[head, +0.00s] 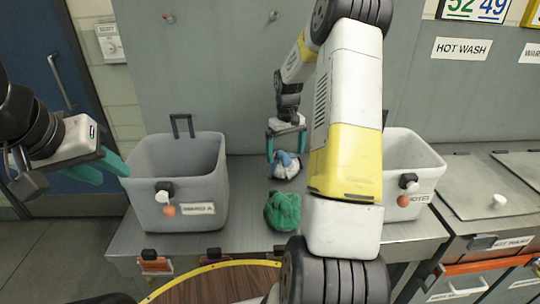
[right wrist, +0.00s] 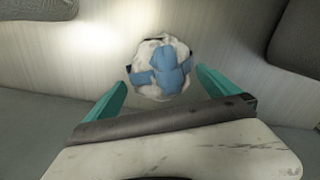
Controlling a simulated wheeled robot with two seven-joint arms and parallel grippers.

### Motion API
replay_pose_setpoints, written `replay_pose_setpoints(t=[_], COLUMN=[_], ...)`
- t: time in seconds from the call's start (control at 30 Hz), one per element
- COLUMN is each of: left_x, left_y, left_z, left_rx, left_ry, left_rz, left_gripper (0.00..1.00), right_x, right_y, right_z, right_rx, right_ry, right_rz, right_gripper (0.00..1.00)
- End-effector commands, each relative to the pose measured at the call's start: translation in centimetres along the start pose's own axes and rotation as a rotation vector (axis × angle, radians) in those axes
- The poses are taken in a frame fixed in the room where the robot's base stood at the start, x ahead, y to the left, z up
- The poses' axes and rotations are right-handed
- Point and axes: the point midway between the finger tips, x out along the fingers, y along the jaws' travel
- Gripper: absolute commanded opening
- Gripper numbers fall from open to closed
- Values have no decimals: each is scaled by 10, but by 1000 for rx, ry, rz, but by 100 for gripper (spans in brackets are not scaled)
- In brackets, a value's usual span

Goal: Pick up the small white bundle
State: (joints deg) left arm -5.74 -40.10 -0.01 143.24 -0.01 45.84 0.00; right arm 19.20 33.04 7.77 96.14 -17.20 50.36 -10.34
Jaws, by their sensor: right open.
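The small white bundle (head: 287,168) lies on the grey counter between two bins, with a blue piece on its top. It also shows in the right wrist view (right wrist: 146,61), straight ahead of the fingers. My right gripper (head: 286,146) is open, with its teal fingers pointing at the bundle. In the right wrist view the right fingertips (right wrist: 161,82) stand on either side of the bundle's near part, and I cannot tell whether they touch it. My left gripper (head: 112,166) is at the far left, away from the bundle; its teal fingers seem apart.
A green bundle (head: 283,210) lies on the counter (head: 245,222) just in front of the white one. A grey bin (head: 150,205) stands to the left and another bin (head: 425,165) to the right, partly behind my right arm. A wall is close behind.

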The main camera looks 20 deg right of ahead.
Motion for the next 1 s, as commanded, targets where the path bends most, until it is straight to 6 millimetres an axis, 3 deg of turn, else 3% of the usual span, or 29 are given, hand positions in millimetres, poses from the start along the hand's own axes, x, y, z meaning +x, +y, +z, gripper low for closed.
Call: replay_pose_setpoints(t=[0.3,0.73,1.0], left_x=[0,0,0], left_y=[0,0,0], left_z=[0,0,0], left_rx=[0,0,0], left_ry=[0,0,0], left_rz=[0,0,0], left_gripper=[36,36,36], right_x=[7,7,4], right_y=[0,0,0], right_z=[0,0,-1], right_rx=[-1,-1,0], right_ry=[1,1,3], right_rz=[0,0,1], right_gripper=[100,16,13])
